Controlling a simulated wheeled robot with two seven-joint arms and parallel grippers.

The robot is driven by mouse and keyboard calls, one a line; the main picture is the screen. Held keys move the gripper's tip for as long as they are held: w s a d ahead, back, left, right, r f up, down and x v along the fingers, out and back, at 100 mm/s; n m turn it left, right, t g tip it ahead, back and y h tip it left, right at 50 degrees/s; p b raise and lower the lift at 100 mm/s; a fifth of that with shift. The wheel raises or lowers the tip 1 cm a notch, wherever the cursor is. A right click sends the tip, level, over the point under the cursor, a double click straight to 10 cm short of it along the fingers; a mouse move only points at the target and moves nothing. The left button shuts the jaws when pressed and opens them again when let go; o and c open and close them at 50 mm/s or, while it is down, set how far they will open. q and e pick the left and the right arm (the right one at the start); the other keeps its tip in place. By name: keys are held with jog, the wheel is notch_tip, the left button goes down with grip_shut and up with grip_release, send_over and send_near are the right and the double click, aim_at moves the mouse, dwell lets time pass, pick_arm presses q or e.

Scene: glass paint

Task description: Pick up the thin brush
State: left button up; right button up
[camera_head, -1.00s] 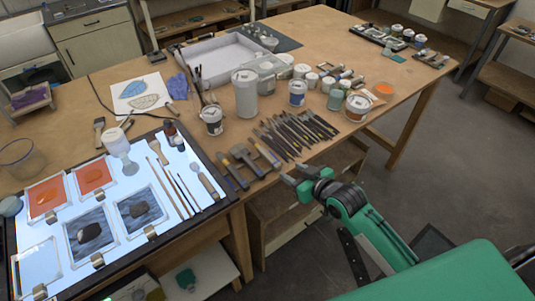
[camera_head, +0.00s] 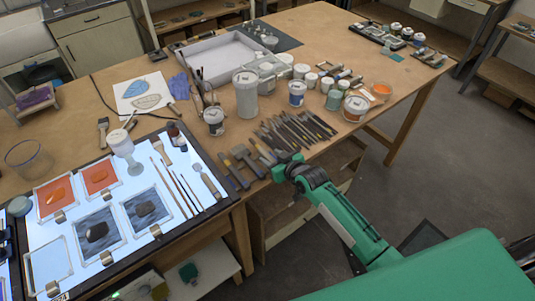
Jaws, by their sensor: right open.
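Several thin brushes (camera_head: 168,186) lie side by side on the right part of the lit white panel (camera_head: 195,150). I cannot tell which one is the thin brush of the task. A tool with a wider end (camera_head: 208,182) lies just right of them. My right gripper (camera_head: 279,166) is at the table's front edge, right of the panel, beside the handles of the flat tools. It is open and holds nothing that I can see; its fingertips are small and partly hidden. It is apart from the thin brushes. My left gripper is not in view.
Wide-handled tools (camera_head: 240,165) and a row of dark tools (camera_head: 297,130) lie between the panel and the jars. White jars (camera_head: 246,92) stand behind.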

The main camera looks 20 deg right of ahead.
aim_at(270, 158)
jog(key=shift+w+a+f, duration=0.2)
jog(key=shift+w+f, duration=0.15)
jog(key=shift+w, duration=0.25)
grip_shut()
jog(key=shift+r, duration=0.1)
notch_tip(270, 158, up, 20)
jog(key=b, duration=0.4)
jog(key=shift+b, duration=0.3)
